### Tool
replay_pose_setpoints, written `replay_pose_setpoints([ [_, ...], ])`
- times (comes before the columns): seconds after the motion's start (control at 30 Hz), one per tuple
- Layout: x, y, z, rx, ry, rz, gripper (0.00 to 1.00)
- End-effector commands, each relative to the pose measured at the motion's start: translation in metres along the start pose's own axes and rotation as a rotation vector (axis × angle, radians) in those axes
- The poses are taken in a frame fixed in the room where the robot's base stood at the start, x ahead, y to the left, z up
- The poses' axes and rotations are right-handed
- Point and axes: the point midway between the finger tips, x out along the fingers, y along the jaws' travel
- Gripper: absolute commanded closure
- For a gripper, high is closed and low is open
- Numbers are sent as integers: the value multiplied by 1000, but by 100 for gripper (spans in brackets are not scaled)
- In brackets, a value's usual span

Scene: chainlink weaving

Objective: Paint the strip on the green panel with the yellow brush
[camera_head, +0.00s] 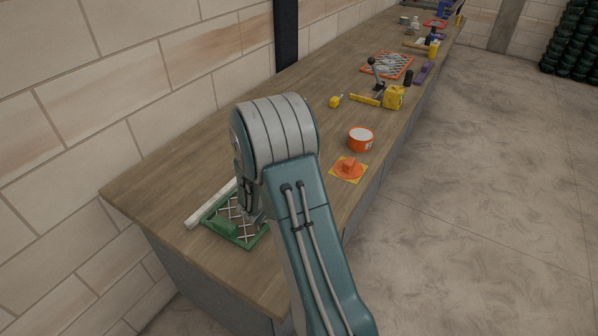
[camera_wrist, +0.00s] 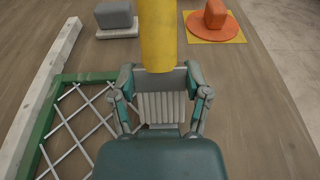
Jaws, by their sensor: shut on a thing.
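The green panel (camera_head: 207,222) lies near the close end of the bench, a green frame with a pale crisscross lattice. Its frame (camera_wrist: 46,124) also shows at the left of the wrist view. A solid green patch lies inside its near left part in the head view; I cannot tell whether this is the strip. My gripper (camera_wrist: 160,100) is shut on the yellow brush (camera_wrist: 157,38), seen as a thick yellow cylinder. The brush's bristles are not visible. In the head view my gripper (camera_head: 250,212) is over the panel's right side, largely hidden by my arm, and the brush is hidden.
A whitish bar (camera_head: 208,204) lies along the panel's wall side. An orange block on a disc and yellow square (camera_head: 348,169), an orange tin (camera_head: 361,139) and yellow tools (camera_head: 394,97) stand farther along. A grey block (camera_wrist: 115,14) rests on a white plate. The wall borders the bench's left.

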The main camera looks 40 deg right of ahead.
Motion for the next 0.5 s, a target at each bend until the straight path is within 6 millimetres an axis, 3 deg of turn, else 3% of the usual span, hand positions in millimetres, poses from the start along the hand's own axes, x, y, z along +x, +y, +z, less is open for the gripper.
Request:
replay_pose_setpoints([
  [0.5, -21, 0, -5, 1, -3, 0, 86],
])
